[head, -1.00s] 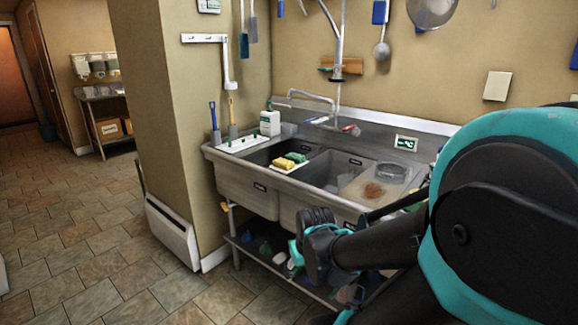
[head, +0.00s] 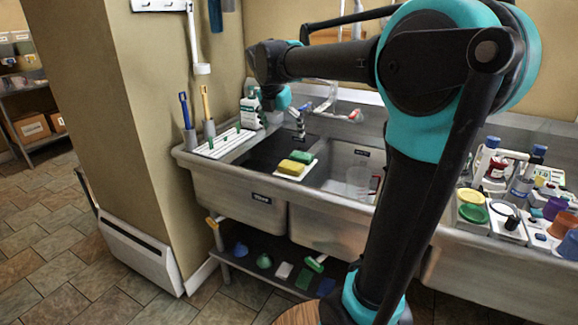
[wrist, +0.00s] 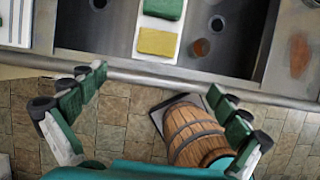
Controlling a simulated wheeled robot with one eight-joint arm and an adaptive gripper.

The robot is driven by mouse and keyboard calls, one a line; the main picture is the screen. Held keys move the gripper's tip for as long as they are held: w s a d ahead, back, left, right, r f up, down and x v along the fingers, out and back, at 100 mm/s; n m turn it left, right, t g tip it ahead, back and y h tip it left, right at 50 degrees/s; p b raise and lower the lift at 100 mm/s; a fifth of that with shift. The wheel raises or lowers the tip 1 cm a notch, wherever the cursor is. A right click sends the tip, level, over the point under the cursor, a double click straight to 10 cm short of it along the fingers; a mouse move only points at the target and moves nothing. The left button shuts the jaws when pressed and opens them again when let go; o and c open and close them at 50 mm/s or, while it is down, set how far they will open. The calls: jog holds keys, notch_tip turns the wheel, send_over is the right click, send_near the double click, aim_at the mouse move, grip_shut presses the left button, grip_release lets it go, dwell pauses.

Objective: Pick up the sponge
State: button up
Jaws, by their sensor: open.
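A yellow sponge (head: 290,168) and a green sponge (head: 303,157) lie side by side on a white tray (head: 282,176) across the divider between two sink basins. In the wrist view the yellow sponge (wrist: 158,42) is nearer the fingers, and the green sponge (wrist: 165,8) is cut by the top edge. My gripper (wrist: 157,82) is open and empty, its green-padded fingers spread wide below the sink's front rim in that view. Both sponges are beyond the fingertips, apart from them. In the head view my gripper (head: 298,122) hangs small and dark above the sink, near the sponges.
The steel sink (head: 225,195) has a raised front rim. A wooden barrel (wrist: 195,130) shows between the fingers, low down. A clear cup (head: 358,181) stands in the right basin. Brushes and a white jug (head: 250,112) stand at left; jars and lids crowd the right counter.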

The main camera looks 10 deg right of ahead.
aim_at(291, 165)
jog(key=x, duration=1.7)
jog(key=shift+w+a, duration=0.2)
jog(key=shift+w, duration=0.05)
jog(key=shift+c, duration=0.2)
jog(key=c, duration=0.9)
